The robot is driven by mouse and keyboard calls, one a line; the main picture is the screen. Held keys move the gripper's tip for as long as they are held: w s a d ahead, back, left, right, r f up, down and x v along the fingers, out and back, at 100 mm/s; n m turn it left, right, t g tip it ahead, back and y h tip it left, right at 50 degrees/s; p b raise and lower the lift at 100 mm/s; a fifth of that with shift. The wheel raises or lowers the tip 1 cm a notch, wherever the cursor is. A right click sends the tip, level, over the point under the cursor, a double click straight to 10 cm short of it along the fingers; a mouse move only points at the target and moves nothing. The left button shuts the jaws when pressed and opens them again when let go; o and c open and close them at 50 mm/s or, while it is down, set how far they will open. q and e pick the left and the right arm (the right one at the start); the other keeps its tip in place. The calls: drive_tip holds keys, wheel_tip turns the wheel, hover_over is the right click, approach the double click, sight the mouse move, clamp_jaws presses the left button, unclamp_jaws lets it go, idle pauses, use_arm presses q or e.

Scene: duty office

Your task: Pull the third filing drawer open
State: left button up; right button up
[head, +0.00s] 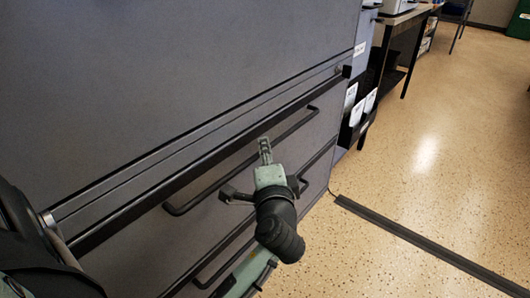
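The dark grey filing cabinet (150,70) fills the left of the head view, seen obliquely from above. A black bar handle (206,192) crosses one drawer front, and a second bar handle (317,161) lies below it. I cannot tell which drawer is the third. No drawer gap is clear from this angle. My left gripper (264,148) is in front of the upper of these handles, its fingertips overlapping the bar in the picture. The fingers look close together, but whether they hold the bar is not clear. My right gripper is out of view.
A black floor strip (420,240) runs across the speckled floor (440,130) beside the cabinet. The floor to the right is clear. A desk (405,20) with dark legs stands beyond the cabinet. A green object (519,22) is at the far right.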

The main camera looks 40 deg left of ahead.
use_arm(q)
drive_tip(key=shift+x, duration=1.2)
drive_tip(key=shift+c, duration=0.2)
clamp_jaws()
drive_tip(key=shift+f, duration=0.1)
